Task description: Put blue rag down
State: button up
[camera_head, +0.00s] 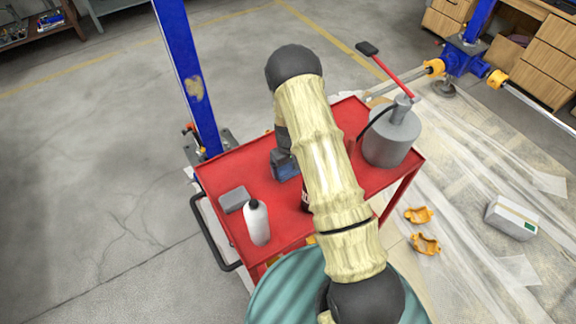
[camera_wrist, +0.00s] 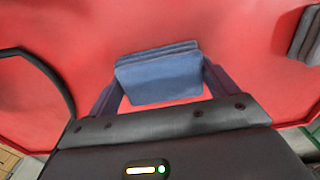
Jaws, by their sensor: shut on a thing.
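The folded blue rag (camera_wrist: 158,80) sits between the two fingers of my gripper (camera_wrist: 160,72) in the wrist view. The gripper is shut on it from both sides. Red cart top (camera_wrist: 240,30) lies behind and beneath the rag; I cannot tell if the rag touches it. In the head view the rag (camera_head: 285,168) shows as a small blue patch left of my arm, over the middle of the red cart (camera_head: 255,170). My arm hides part of the gripper there.
A grey block (camera_head: 234,199) and a white bottle (camera_head: 257,222) stand at the cart's left front. A grey canister (camera_head: 392,137) with a hose stands at the right. A blue post (camera_head: 188,75) rises behind. Red surface between block and rag is clear.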

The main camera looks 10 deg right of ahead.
aim_at(288, 166)
jog(key=shift+f, duration=0.2)
jog(key=o, duration=0.9)
jog(key=shift+r, duration=0.15)
notch_tip(288, 166, up, 12)
jog(key=shift+r+b, duration=0.1)
jog(key=shift+b, duration=1.15)
jog(key=s+r+m+t, duration=0.1)
jog(key=s+r, duration=0.3)
jog(key=s, duration=0.3)
jog(key=s+r+m, duration=0.1)
jog(key=s+r, duration=0.4)
jog(key=s, duration=0.2)
jog(key=s+r+m+t, duration=0.1)
jog(key=s+r, duration=0.3)
jog(key=s, duration=0.3)
jog(key=shift+r+m+t, duration=0.3)
jog(key=shift+r, duration=0.1)
